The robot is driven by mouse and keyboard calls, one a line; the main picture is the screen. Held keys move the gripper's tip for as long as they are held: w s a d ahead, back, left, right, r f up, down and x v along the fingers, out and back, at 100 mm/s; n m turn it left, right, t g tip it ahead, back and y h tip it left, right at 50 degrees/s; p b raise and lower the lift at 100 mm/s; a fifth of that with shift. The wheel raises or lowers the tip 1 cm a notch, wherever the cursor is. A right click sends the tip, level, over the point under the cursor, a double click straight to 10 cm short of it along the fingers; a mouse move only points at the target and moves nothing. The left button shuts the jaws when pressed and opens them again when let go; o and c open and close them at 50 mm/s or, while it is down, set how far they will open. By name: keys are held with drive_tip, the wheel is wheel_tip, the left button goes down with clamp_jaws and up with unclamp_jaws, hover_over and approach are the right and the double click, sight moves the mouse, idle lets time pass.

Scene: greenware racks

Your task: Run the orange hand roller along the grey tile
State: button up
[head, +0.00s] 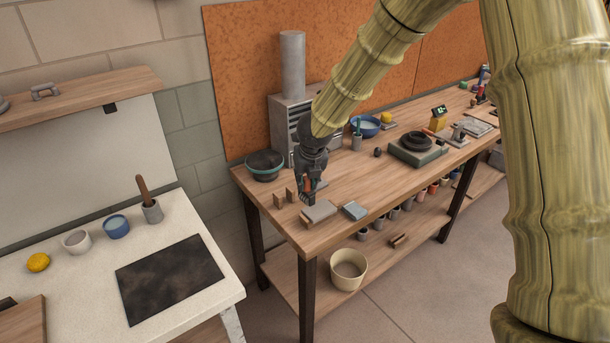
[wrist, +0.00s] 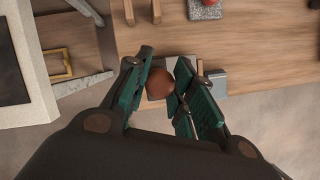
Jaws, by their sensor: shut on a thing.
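My gripper (head: 307,194) is low over the front left corner of the wooden workbench. It is shut on the orange hand roller (head: 307,183), of which only a small orange part shows between the fingers. In the wrist view the roller's rounded orange-brown end (wrist: 160,83) sits between my teal finger pads. The grey tile (head: 321,210) lies flat on the bench just below and to the right of my gripper. The roller's lower end is hidden, so I cannot tell whether it touches the tile.
A blue-grey block (head: 355,211) lies right of the tile. Small wooden pieces (head: 291,195) stand to its left. A dark bowl (head: 265,164) is behind, near a grey metal box (head: 290,120). A turntable (head: 417,148) stands farther right. The bench's front edge is close.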

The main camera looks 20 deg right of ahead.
sight(310, 188)
drive_tip(key=shift+s+d+f, duration=0.1)
drive_tip(key=shift+s+d, duration=0.05)
drive_tip(key=shift+s, duration=0.15)
drive_tip(key=shift+d+f+b, duration=0.1)
drive_tip(key=shift+f+b, duration=0.15)
drive_tip(key=shift+b, duration=0.1)
drive_tip(key=shift+b+x, duration=0.55)
drive_tip(key=shift+x, duration=0.45)
drive_tip(key=shift+s+d+f, duration=0.1)
drive_tip(key=shift+f, duration=0.3)
drive_tip(key=shift+s+f+b, duration=0.2)
drive_tip(key=shift+f+b, duration=0.2)
drive_tip(key=shift+b, duration=0.25)
drive_tip(key=shift+w+f, duration=0.1)
drive_tip(key=shift+f, duration=0.15)
drive_tip(key=shift+f, duration=0.15)
